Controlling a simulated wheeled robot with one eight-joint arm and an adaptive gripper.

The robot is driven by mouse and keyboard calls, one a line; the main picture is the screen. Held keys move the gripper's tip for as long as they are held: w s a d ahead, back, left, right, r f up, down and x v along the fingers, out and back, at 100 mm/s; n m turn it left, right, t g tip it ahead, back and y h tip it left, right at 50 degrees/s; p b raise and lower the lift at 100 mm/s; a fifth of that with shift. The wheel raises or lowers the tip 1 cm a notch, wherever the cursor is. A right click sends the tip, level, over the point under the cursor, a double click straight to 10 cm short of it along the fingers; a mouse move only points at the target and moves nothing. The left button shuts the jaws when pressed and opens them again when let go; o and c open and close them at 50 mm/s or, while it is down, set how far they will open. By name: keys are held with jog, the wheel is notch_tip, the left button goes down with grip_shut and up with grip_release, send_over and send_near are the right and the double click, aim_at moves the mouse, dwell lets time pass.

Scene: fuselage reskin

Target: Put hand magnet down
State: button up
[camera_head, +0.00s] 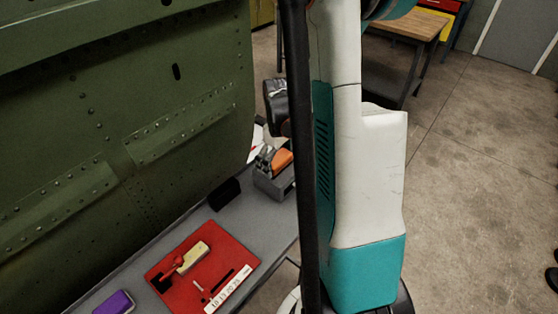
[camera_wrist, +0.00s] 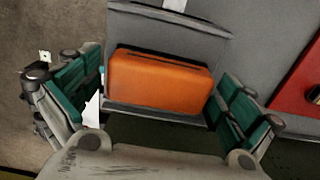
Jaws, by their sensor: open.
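An orange block (camera_wrist: 158,82), which appears to be the hand magnet, sits in a grey holder (camera_wrist: 190,38) in the wrist view. My gripper (camera_wrist: 155,92) is open, with one teal-padded finger on each side of the block. Small gaps show between the block and the fingers. In the head view, the orange block (camera_head: 282,160) shows at the grey holder (camera_head: 272,183) on the bench, partly behind a dark post. My arm hides much of the area around it.
The grey bench (camera_head: 235,215) holds a red mat (camera_head: 225,257) with a tan-and-red tool (camera_head: 190,258), a purple block (camera_head: 115,302) and a small black block (camera_head: 224,194). A green riveted fuselage panel (camera_head: 130,110) stands close at the left. Open floor (camera_head: 470,190) lies to the right.

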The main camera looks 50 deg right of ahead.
aim_at(279, 158)
notch_tip(279, 158, up, 12)
jog(key=p, duration=0.3)
jog(key=shift+r, duration=0.15)
dwell(0.7)
